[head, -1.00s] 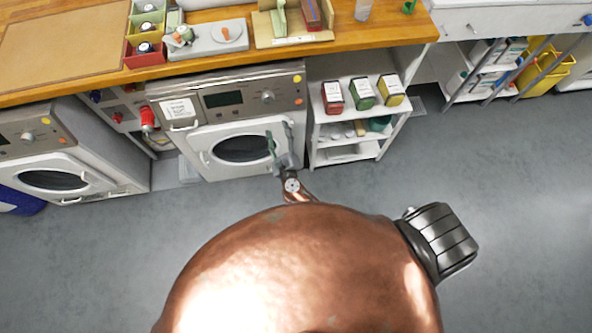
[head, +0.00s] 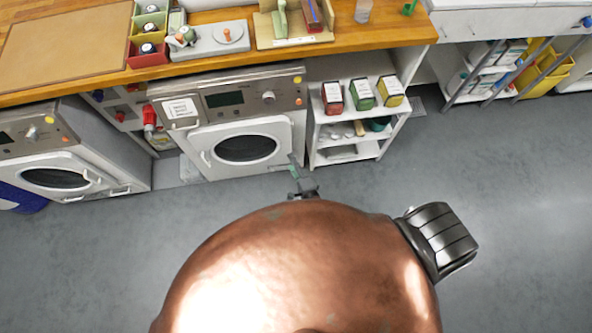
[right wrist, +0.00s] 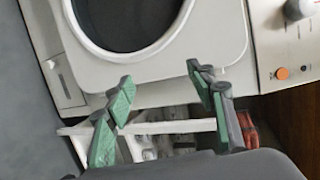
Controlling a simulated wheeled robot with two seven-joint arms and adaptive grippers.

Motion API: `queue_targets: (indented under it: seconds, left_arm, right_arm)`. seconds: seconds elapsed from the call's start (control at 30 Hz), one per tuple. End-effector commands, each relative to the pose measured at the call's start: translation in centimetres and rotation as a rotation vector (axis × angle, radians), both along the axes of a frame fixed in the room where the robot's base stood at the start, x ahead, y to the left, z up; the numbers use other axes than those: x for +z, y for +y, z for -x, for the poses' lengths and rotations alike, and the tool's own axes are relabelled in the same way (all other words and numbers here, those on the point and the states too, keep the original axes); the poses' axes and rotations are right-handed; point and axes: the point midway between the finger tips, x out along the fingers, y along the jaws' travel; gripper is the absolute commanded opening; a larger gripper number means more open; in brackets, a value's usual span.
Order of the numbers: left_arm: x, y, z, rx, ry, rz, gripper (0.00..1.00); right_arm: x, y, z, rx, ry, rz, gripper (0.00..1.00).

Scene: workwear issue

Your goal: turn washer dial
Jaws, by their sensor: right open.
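The middle washer (head: 215,150) stands under the wooden counter with its round door closed. Its silver dial (head: 268,97) is on the control panel, right of the dark display. In the right wrist view the dial (right wrist: 298,9) is at the upper right corner, partly cut off. A second washer (head: 100,160) with its own dial (head: 31,133) stands at the left. My right gripper (head: 293,168) is in front of the middle washer's lower right corner, apart from the dial. Its green-padded fingers (right wrist: 160,76) are open and empty. My left gripper is not in view.
A white shelf unit (head: 313,150) with red, green and yellow tins stands right of the middle washer. The wooden counter (head: 385,35) overhangs the washers. A red bottle-like item (head: 149,118) is between the washers. The grey floor (head: 530,190) at right is clear.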

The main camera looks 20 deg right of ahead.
Motion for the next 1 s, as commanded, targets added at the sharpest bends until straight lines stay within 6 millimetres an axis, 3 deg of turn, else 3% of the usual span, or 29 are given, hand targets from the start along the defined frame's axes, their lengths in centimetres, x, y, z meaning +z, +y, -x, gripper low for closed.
queue_targets:
  seconds: [0.3,1.0]
  left_arm:
    - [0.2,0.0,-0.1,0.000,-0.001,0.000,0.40]
    - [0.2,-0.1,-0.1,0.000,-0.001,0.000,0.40]
  right_arm:
    - [-2.8,-0.5,2.1,0.069,0.064,0.123,0.51]
    - [-3.3,-0.5,2.5,0.078,0.074,0.138,0.51]
